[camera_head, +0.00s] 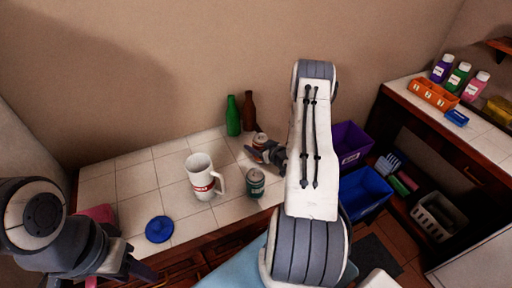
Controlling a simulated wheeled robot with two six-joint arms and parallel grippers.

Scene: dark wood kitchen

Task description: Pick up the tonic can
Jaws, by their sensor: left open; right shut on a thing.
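My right gripper (266,153) is shut on a small can (260,139) with an orange-red and pale side, near the back of the white tiled counter. The fingers partly hide this can, and I cannot tell whether it is clear of the counter. A dark green can (255,183) with a pale top stands upright on the counter, nearer to me and apart from the gripper. Neither label is readable, so I cannot tell which is the tonic can. My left gripper (138,268) is open at the lower left, near the counter's front edge.
A white mug (202,178) with a red band stands left of the green can. A green bottle (233,116) and a brown bottle (249,112) stand at the wall. A blue disc (159,229) lies front left. Purple (350,143) and blue (365,191) bins are right of my arm.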

